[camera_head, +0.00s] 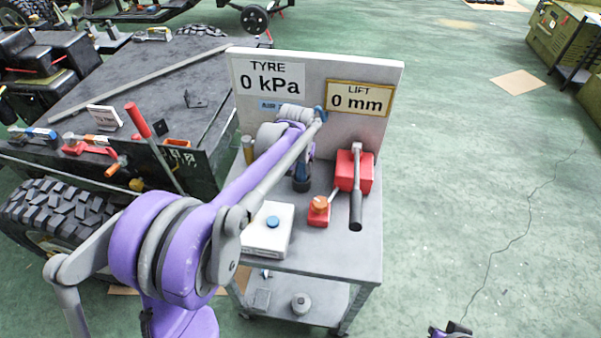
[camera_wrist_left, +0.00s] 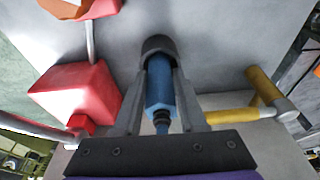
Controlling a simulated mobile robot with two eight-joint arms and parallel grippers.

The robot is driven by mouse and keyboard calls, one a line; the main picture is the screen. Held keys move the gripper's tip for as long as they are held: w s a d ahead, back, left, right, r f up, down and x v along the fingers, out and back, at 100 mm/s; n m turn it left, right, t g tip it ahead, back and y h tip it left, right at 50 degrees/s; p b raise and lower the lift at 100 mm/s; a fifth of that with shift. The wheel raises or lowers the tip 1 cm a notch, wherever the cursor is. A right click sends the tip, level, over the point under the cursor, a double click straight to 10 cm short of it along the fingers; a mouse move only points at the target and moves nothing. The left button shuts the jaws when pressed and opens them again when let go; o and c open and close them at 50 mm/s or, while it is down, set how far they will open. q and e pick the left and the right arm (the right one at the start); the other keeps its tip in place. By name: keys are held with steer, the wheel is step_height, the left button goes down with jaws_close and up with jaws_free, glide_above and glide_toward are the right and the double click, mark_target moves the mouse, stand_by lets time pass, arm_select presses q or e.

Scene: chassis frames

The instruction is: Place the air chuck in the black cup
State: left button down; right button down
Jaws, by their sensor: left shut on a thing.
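My left gripper (camera_wrist_left: 158,80) is shut on the blue air chuck (camera_wrist_left: 160,92), with one finger along each side of it. In the left wrist view the far end of the chuck meets the mouth of the black cup (camera_wrist_left: 158,45) and seems to reach into it; how deep I cannot tell. In the head view the black cup (camera_head: 301,185) stands on the grey cart top, below the end of my left arm, which hides most of the gripper and chuck. A dark and purple part at the bottom edge seems to be my right gripper (camera_head: 450,331); its fingers are unclear.
A red box with a lever (camera_head: 356,178) and a small red block with an orange knob (camera_head: 319,211) stand right of the cup. A white box with a blue button (camera_head: 268,230) is nearer. The cart's upright panel (camera_head: 385,75) stands behind. Open floor lies right.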

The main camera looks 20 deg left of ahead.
arm_select(q)
steer(key=shift+s+x, duration=0.25)
steer(key=shift+x, duration=0.75)
steer(key=shift+c, duration=2.3)
jaws_free()
steer(key=shift+w, duration=0.1)
steer(key=a+v, duration=0.1)
steer(key=v, duration=1)
steer(key=s+d+f+m+t, duration=0.1)
steer(key=s+d+f, duration=0.1)
steer(key=s, duration=0.6)
steer(key=s+d+f, duration=0.3)
steer(key=s, duration=0.6)
steer(key=s+d+f+m+t, duration=0.1)
steer(key=s+d+f, duration=0.2)
steer(key=s, duration=0.6)
steer(key=shift+d+m+t+h, duration=0.2)
steer(key=shift+m+t+h, duration=0.1)
steer(key=shift+s+f+p, duration=0.1)
steer(key=shift+p, duration=0.2)
